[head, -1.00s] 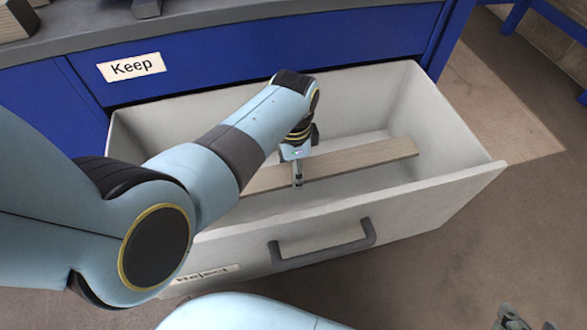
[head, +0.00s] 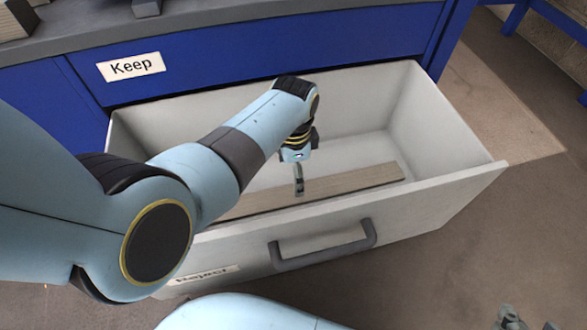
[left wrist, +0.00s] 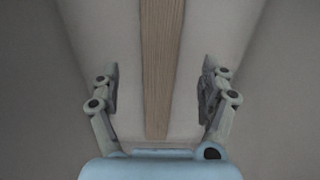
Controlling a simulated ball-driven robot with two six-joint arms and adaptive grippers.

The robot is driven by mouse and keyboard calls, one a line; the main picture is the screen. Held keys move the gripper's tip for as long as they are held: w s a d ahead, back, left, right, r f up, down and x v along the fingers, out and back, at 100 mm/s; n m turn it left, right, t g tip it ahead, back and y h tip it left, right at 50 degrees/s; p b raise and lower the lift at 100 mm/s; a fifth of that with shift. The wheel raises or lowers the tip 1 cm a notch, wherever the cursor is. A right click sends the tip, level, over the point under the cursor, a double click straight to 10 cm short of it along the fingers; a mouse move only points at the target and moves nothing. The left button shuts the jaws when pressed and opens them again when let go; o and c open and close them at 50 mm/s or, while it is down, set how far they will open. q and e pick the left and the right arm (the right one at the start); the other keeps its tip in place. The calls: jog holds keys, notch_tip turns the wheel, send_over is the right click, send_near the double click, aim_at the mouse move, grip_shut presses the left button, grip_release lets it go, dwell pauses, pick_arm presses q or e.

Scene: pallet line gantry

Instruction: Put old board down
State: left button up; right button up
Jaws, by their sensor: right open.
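The old board (head: 355,183) is a long, light brown wooden plank lying inside the open drawer (head: 440,190) labelled Reject. It runs lengthwise along the drawer, and my left arm hides part of it. My left gripper (head: 299,190) is inside the drawer above the board. In the left wrist view the two fingers (left wrist: 160,92) are spread wide, with the board (left wrist: 160,60) between them and clear gaps on both sides. My right gripper (head: 525,322) shows only partly at the bottom right edge of the head view and is open.
A closed blue drawer front labelled Keep (head: 131,67) is above the open drawer. A grey worktop (head: 220,16) runs along the top. The drawer's front wall carries a dark grey handle (head: 322,247). Floor (head: 500,130) is clear to the right.

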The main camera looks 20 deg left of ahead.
notch_tip(320, 180, up, 6)
jog(key=s+g+p, duration=0.2)
jog(key=g+p, duration=0.3)
jog(key=p, duration=0.1)
jog(key=s+d+f+g+h+p, duration=0.1)
jog(key=s+d+f+g+p, duration=0.2)
jog(key=s+f+p, duration=0.2)
jog(key=shift+s+d+f+p, duration=0.3)
jog(key=shift+s+f, duration=0.45)
jog(key=shift+f, duration=0.55)
